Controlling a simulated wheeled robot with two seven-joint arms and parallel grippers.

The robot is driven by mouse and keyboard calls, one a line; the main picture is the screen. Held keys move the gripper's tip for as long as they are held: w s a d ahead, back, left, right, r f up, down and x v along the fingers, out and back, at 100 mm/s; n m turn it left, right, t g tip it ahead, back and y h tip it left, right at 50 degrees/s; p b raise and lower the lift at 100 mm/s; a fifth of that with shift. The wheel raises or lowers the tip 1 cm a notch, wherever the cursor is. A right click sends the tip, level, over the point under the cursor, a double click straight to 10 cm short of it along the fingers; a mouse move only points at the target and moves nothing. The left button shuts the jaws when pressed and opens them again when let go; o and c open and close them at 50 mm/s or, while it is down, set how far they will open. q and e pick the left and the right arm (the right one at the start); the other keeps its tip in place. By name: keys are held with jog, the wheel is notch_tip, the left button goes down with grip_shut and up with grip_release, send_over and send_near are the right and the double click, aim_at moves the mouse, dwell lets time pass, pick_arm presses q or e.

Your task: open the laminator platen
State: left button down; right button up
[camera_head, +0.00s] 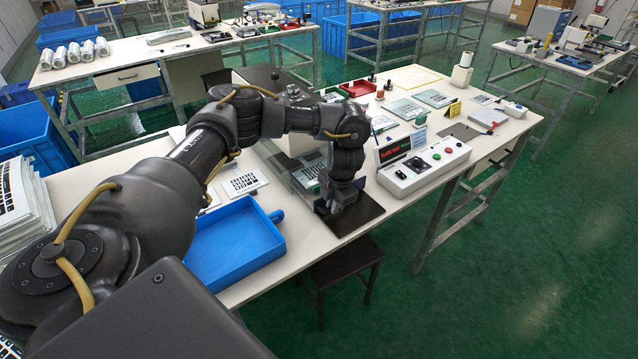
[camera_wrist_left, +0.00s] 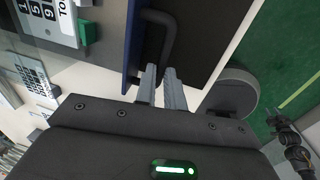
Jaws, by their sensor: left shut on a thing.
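The laminator shows in the head view as a pale box with a dark flat plate (camera_head: 358,218) at the front edge of the bench. My left gripper (camera_head: 336,208) is low over the left part of this plate and hides much of it. In the left wrist view a black bar handle (camera_wrist_left: 168,22) stands beside a dark blue edge and a dark plate (camera_wrist_left: 206,38). My left gripper (camera_wrist_left: 162,74) is shut on this handle, with its two fingers close together at it. I cannot tell whether the platen is raised. My right gripper is not in view.
A white control box (camera_head: 425,168) with a red display and buttons stands right of the plate. A blue tray (camera_head: 232,245) lies to the left, near a printed keypad sheet (camera_head: 243,180). A dark stool (camera_head: 345,268) stands below the bench edge.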

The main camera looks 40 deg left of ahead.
pick_arm(q)
jog(key=s+d+p, duration=0.4)
jog(key=d+p, duration=0.1)
jog(key=d, duration=0.8)
jog(key=shift+d, duration=0.25)
jog(key=c, duration=1.6)
grip_release()
jog(key=shift+o, duration=0.5)
jog(key=shift+r, duration=0.1)
